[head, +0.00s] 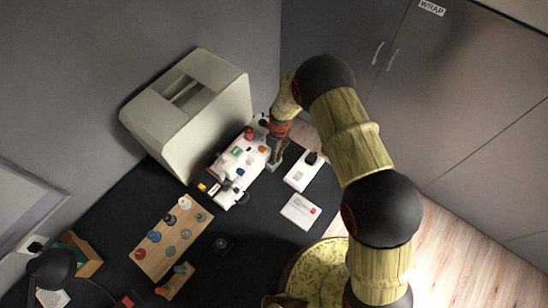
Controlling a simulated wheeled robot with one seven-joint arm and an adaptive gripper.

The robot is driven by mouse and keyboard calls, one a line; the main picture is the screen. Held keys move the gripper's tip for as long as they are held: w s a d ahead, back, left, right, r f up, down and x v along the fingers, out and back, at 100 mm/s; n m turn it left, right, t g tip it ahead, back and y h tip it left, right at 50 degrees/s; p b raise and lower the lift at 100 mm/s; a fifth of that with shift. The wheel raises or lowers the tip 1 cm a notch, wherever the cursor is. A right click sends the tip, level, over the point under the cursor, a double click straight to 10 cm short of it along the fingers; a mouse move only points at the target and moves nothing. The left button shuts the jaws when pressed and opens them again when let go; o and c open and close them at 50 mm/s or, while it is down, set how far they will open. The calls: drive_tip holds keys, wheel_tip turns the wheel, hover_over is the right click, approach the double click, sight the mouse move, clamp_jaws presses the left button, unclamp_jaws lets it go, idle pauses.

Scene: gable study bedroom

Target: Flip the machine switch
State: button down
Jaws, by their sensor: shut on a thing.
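A white panel (226,175) with several coloured knobs and buttons lies on the dark desk, in front of a large pale boxy machine (184,112). Which of its small parts is the machine switch, I cannot tell. My gripper (273,163) points down at the panel's right edge. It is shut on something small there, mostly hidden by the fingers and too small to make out. A white box with a black part on top (303,174) stands just to the right of my gripper. A flat white box with a red spot (299,212) lies below it.
A wooden board (160,249) with several round knobs lies at the desk's lower left. A black lamp (52,268) and wooden holder (84,257) stand at far left. Grey cabinets (470,110) stand right.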

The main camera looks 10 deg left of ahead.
drive_tip(key=shift+d+f, duration=0.15)
drive_tip(key=shift+f, duration=0.05)
